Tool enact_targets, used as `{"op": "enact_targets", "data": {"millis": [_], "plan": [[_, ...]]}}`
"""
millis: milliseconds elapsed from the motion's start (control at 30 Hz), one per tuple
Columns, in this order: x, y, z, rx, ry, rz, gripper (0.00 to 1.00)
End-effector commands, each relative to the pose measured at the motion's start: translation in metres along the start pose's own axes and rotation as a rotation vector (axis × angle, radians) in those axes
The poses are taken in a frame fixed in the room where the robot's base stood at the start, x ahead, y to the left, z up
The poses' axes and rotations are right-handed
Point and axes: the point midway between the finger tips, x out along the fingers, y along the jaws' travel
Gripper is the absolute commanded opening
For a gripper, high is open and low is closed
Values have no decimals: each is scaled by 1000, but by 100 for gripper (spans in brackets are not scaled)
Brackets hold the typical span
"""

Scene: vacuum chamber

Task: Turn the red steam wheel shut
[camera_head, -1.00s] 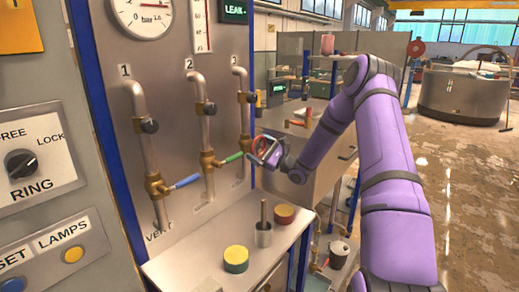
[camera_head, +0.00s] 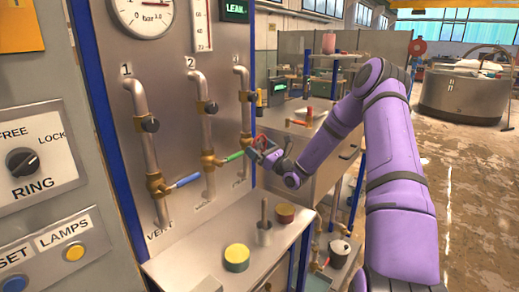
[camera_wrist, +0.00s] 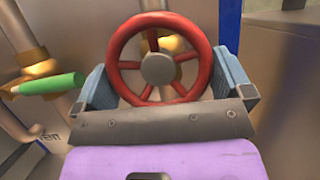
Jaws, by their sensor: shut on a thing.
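The red steam wheel (camera_wrist: 158,68) is a spoked handwheel with a grey hub. It fills the middle of the wrist view, on the third pipe of the panel. My gripper (camera_wrist: 163,85) is shut on it, with one blue-grey finger at each side of the rim. In the head view the wheel (camera_head: 260,142) is a small red shape, mostly hidden by my gripper (camera_head: 263,148). How far the wheel is turned cannot be told.
A green lever (camera_head: 233,156) on the second pipe sits close left of my gripper, and a blue lever (camera_head: 187,180) is on the first pipe. Open floor lies to the right.

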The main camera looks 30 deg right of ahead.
Motion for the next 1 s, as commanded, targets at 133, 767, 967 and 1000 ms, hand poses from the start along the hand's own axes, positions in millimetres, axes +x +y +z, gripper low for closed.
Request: {"op": "enact_targets", "data": {"millis": [133,767,967,1000], "plan": [[-1,0,-1,3,2,-2,74],[-22,-1,0,1,2,-4,100],[-60,0,-1,4,2,-3,100],[-67,-1,-1,3,3,-4,100]]}}
